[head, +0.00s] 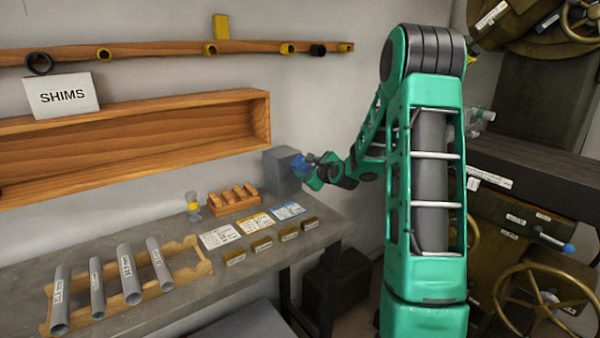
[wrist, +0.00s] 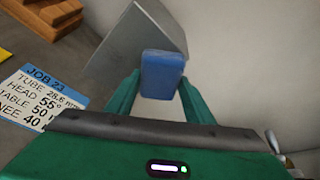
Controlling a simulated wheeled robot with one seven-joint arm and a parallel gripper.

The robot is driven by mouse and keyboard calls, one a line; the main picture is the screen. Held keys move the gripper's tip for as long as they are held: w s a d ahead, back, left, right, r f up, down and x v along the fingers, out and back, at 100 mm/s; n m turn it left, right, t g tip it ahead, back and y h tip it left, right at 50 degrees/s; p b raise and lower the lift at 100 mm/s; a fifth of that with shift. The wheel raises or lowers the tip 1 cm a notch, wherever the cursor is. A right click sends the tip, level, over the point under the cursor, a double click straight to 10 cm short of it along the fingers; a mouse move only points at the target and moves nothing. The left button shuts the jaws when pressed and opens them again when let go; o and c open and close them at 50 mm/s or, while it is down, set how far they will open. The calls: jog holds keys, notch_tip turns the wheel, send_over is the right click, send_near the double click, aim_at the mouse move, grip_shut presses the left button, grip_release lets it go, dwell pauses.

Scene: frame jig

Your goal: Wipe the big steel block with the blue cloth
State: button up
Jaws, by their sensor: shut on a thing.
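The big steel block (head: 281,172) is a grey block at the far right end of the bench, by the wall. It also shows in the wrist view (wrist: 128,48), just beyond the fingertips. My gripper (head: 308,166) is at the block's right side in the head view. In the wrist view my gripper (wrist: 155,95) is shut on the blue cloth (wrist: 163,73), a folded blue pad between the green fingers. The cloth (head: 301,163) overlaps the block's edge in both views. I cannot tell whether it touches the block.
Job cards (head: 288,211), small labelled blocks (head: 289,233), a wooden rack (head: 233,199) and grey tubes (head: 129,274) in a cradle lie on the bench (head: 335,219). An empty wooden shelf (head: 140,140) is on the wall above. Machinery with handwheels (head: 535,300) stands at right.

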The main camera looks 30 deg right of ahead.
aim_at(296, 169)
jog(key=shift+w+d, duration=0.1)
jog(key=shift+d, duration=0.55)
jog(key=shift+w, duration=0.1)
jog(key=shift+a+r, duration=0.1)
jog(key=shift+a, duration=2.55)
jog(key=shift+s+a, duration=0.25)
jog(key=shift+a, duration=1.15)
jog(key=shift+s+a, duration=0.2)
jog(key=shift+a, duration=1.2)
jog(key=shift+s+d, duration=0.1)
jog(key=shift+s+d, duration=0.15)
jog(key=shift+s, duration=1.35)
jog(key=shift+s+d, duration=0.1)
jog(key=shift+s, duration=1.35)
